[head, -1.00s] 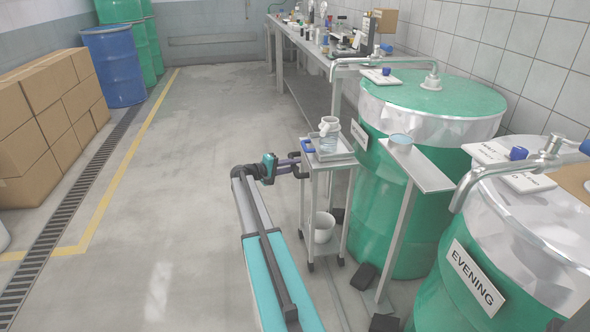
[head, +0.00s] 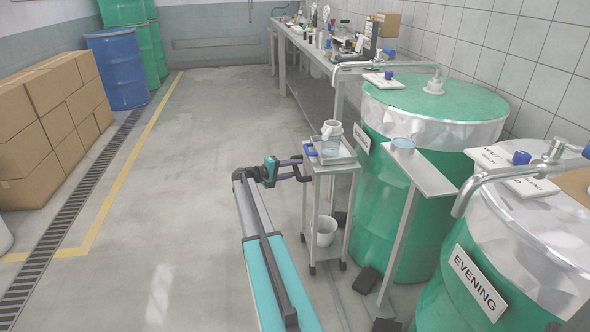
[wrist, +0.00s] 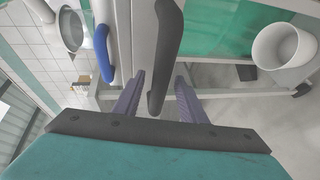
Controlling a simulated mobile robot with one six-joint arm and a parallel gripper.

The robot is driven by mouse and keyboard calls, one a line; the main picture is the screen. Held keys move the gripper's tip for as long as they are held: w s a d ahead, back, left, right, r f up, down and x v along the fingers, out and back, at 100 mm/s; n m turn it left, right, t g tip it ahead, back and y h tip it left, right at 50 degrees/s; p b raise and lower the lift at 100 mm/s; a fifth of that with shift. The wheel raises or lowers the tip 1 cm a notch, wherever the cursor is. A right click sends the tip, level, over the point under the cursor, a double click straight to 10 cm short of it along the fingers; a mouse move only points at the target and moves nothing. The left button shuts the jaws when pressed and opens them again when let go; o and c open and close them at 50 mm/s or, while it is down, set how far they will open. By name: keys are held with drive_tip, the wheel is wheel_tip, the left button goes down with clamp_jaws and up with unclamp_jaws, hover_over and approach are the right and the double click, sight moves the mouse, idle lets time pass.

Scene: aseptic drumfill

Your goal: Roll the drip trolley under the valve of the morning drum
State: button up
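The drip trolley (head: 317,205) is a narrow grey cart standing left of the far green drum (head: 400,190). A clear jug (head: 332,140) stands on its tray top, and a white bucket (head: 325,230) on its low shelf. The far drum's label (head: 361,138) is partly hidden and unreadable; the near drum (head: 470,265) reads EVENING. The far drum's bent pipe (head: 365,66) ends above the jug in the picture; true alignment is unclear. My gripper (head: 303,170) is at the trolley's left side. In the wrist view its fingers (wrist: 160,80) stand apart, with a dark handle bar (wrist: 167,45) between them.
Dark foot pedals (head: 366,280) lie on the floor nearby. Cardboard boxes (head: 50,125) and a blue drum (head: 117,68) stand at left. The floor between is clear.

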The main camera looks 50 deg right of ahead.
drive_tip(key=p+v, duration=0.1)
drive_tip(key=v, duration=1.2)
drive_tip(key=shift+r, duration=0.15)
drive_tip(key=shift+w, duration=0.1)
